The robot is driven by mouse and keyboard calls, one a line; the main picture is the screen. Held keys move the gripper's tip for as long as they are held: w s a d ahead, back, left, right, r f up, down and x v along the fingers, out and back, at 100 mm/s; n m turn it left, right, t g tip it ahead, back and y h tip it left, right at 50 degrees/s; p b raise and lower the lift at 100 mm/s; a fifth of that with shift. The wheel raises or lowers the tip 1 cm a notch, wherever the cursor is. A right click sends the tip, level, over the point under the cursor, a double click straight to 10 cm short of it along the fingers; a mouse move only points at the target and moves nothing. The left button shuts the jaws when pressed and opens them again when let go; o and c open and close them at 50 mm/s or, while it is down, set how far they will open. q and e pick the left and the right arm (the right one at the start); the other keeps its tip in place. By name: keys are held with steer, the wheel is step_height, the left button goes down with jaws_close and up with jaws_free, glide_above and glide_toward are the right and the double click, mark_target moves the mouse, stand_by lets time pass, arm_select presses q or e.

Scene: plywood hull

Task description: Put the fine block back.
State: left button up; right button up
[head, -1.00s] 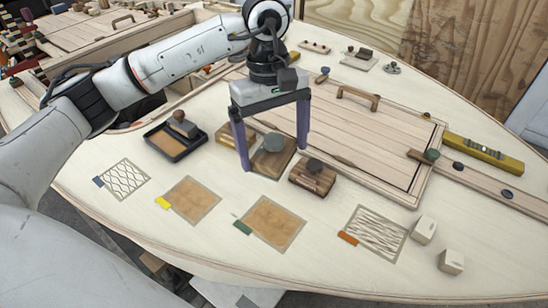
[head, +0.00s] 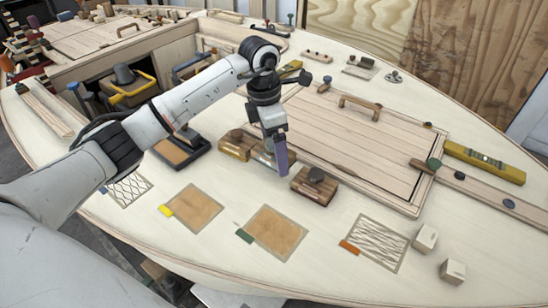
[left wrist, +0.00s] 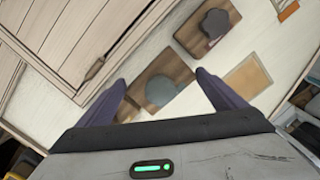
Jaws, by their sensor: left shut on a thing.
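My left gripper (head: 275,162) is down at the middle wooden block of a row. In the left wrist view, its purple fingers (left wrist: 163,88) stand on both sides of this block (left wrist: 174,62), which has a round grey-green knob; it is shut on it. In the head view the gripper hides most of that block. A block with a brown knob (head: 236,146) stands to its left, and one with a dark knob (head: 314,187) to its right. I cannot tell by marking which block is the fine one. My right gripper is not in view.
Patches with blue, yellow (head: 194,209), green (head: 273,234) and orange (head: 375,243) tags lie in front. A black tray (head: 181,157) is at left. A panel (head: 340,140) lies behind; a yellow level (head: 484,162) and two white cubes (head: 425,238) are at right.

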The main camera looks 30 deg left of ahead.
mark_target(274, 157)
arm_select(q)
step_height(274, 157, down, 4)
steer(key=shift+r, duration=0.1)
steer(key=shift+f, duration=0.2)
steer(key=o, duration=0.9)
steer(key=shift+r, duration=0.45)
steer(key=r, duration=0.7)
steer(key=s+a+r, duration=0.1)
steer(key=r, duration=0.3)
steer(key=shift+r+b, duration=0.25)
steer(key=shift+b, duration=0.15)
steer(key=shift+s, duration=0.1)
